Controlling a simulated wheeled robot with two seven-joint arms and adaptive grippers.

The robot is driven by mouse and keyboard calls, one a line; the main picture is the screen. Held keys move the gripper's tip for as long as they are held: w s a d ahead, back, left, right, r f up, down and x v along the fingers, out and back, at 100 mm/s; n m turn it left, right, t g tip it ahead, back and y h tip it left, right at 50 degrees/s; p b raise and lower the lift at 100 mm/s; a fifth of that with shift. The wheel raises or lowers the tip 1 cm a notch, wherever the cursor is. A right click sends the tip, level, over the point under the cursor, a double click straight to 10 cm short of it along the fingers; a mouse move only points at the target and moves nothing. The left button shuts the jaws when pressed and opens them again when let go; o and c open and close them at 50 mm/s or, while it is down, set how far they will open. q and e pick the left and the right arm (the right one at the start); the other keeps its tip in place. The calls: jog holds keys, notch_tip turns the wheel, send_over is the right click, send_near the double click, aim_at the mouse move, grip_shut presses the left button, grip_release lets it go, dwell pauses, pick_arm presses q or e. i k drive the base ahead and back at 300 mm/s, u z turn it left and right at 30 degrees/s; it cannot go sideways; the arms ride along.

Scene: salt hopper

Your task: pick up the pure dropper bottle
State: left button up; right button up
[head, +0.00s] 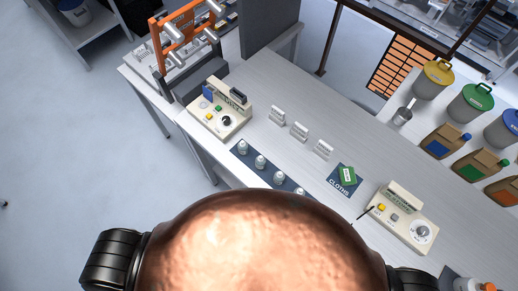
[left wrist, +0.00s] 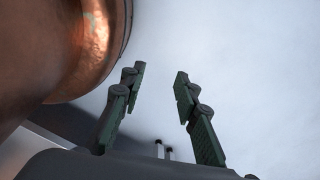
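Several small pale bottles stand in a row on a dark blue mat (head: 270,173) in the head view. From left to right I see a first bottle (head: 242,147), a second bottle (head: 260,162) and a third bottle (head: 279,178), with more at the right end. Their labels are too small to read, so I cannot tell which is the pure dropper bottle. My left gripper (left wrist: 160,82) is open and empty in the left wrist view, over pale floor, with no bottle near it. My right gripper is not in view.
Behind the mat stand a cream instrument (head: 218,110) and white label stands (head: 299,130). A green pack lies on the cloths mat (head: 343,188). Another instrument (head: 402,216) stands right. An orange rack (head: 178,38) stands back left.

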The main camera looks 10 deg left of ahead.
aim_at(243, 147)
jog(key=z, duration=2.05)
jog(key=k, duration=2.65)
jog(key=u, duration=0.9)
